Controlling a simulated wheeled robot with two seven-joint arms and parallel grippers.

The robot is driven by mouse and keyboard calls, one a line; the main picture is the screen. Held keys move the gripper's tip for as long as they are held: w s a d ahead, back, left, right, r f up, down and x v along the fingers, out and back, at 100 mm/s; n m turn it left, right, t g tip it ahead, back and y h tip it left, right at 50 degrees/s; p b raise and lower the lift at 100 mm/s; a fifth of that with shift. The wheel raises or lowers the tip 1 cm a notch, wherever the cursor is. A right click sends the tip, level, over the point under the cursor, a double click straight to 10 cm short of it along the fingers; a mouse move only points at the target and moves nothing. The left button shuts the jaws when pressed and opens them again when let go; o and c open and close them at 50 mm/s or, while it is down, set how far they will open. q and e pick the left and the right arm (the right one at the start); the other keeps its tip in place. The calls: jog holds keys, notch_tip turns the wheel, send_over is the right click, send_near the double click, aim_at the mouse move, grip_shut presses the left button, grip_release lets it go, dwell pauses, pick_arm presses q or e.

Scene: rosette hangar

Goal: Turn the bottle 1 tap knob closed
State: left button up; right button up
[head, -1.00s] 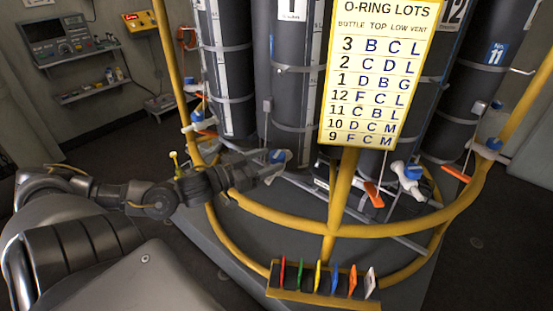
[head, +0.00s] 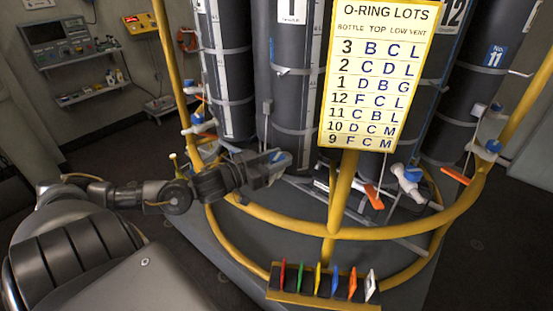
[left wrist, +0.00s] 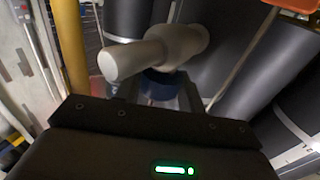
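Bottle 1 (head: 291,75) is a tall dark cylinder with a white number 1 label, standing behind the yellow rail in the head view. Its tap has a pale body (left wrist: 155,50) with a blue knob (left wrist: 162,84) below it in the left wrist view. A bit of blue also shows at the fingertips in the head view. My left gripper (head: 265,168) is at this tap, and the knob appears to lie between its fingers. The fingers are largely hidden by the gripper body, so I cannot tell whether they grip the knob. My right gripper is not in view.
A yellow rail (head: 290,222) curves in front of the bottles, close under my left gripper. A yellow lot sign (head: 380,75) hangs right of bottle 1. Other taps with blue knobs (head: 412,174) sit along the rack. Coloured tags stand on a yellow holder (head: 310,300) below.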

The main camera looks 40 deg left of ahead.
pick_arm(q)
jog(key=c, duration=0.4)
jog(key=shift+c, duration=0.2)
